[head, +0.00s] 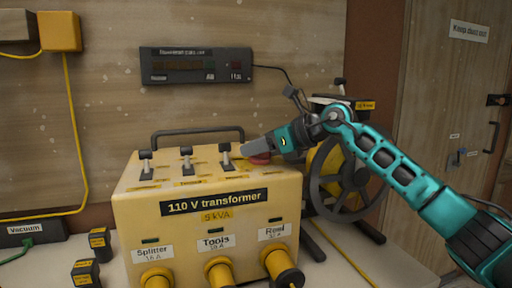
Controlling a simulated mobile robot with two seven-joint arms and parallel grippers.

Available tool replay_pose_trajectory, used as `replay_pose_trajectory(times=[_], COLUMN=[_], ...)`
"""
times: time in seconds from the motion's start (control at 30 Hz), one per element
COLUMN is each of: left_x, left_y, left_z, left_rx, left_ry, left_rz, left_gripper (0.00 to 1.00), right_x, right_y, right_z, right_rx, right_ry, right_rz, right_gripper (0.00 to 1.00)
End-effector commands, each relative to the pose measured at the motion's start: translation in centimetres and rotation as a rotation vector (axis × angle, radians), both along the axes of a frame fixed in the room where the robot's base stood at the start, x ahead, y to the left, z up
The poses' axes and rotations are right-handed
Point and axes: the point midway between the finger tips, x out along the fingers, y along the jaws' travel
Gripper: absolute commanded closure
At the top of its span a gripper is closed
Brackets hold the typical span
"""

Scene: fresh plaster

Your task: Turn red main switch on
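The yellow 110 V transformer (140,215) stands on the bench with a carry handle and three black toggle levers along its top. A red switch (262,159) shows in part at the top right of the transformer, mostly hidden by my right gripper. My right gripper (250,150) comes in from the right, with its grey finger over or against the red switch. I cannot tell whether it touches the switch, or whether the fingers are open or shut. The switch's position is hidden. My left gripper is not in view.
A cable reel (345,180) stands right of the transformer, behind my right arm. A black panel (195,66) hangs on the wooden wall. Yellow sockets (218,271) stick out of the transformer's front. Small black and yellow blocks (99,243) and a box labelled Vacuum (30,230) lie left.

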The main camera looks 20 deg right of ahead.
Motion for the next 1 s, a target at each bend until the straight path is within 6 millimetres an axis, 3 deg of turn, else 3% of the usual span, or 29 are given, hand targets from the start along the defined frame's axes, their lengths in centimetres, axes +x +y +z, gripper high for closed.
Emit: replay_pose_trajectory(times=[0.23,0.67,1.0], left_x=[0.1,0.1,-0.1], left_y=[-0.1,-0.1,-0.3], left_z=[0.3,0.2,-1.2], left_rx=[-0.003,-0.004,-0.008], left_ry=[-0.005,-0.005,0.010], left_rz=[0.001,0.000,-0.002], left_gripper=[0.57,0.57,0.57], right_x=[0.0,0.0,0.1], right_y=[0.0,0.0,-0.1], right_z=[0.0,0.0,-0.3], right_rx=[0.000,-0.001,-0.004], right_ry=[0.000,0.000,-0.006], right_rz=[0.000,-0.045,-0.276], right_gripper=[1.00,1.00,1.00])
